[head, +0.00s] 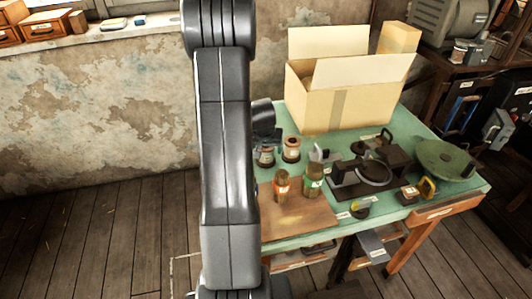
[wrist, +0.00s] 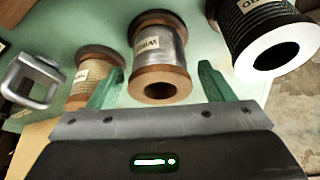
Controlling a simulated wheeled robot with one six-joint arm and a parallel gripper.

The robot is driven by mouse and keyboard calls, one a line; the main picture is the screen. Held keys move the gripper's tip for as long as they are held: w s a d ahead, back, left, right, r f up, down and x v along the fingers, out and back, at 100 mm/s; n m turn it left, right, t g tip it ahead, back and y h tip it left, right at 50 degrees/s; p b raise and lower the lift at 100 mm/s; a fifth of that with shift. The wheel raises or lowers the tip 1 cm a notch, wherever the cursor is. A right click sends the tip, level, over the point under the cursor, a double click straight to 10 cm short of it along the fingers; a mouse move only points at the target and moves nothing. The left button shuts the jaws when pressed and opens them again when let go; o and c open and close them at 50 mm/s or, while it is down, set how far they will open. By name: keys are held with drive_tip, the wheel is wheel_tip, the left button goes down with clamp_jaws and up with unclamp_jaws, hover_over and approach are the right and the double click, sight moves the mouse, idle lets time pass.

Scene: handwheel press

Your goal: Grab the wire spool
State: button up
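The wire spool (wrist: 162,48), silver wound with brown end flanges and a label reading "WIRE", is in the middle of the wrist view. My gripper (wrist: 158,77) is open, its two green fingers on either side of the spool's near end. I cannot tell whether either finger touches it. The rest is hidden behind my arm.
In the wrist view a tan-wound spool (wrist: 92,80) stands left of the left finger and a black-wound spool (wrist: 265,32) right. A metal clamp-like part (wrist: 35,78) lies further left. In the head view a cardboard box (head: 345,95), bottles (head: 313,182) and a black press (head: 365,172) crowd the green bench (head: 300,240).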

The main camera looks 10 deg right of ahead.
drive_tip(key=c, duration=1.1)
drive_tip(key=shift+r, duration=0.1)
drive_tip(key=shift+c, duration=0.2)
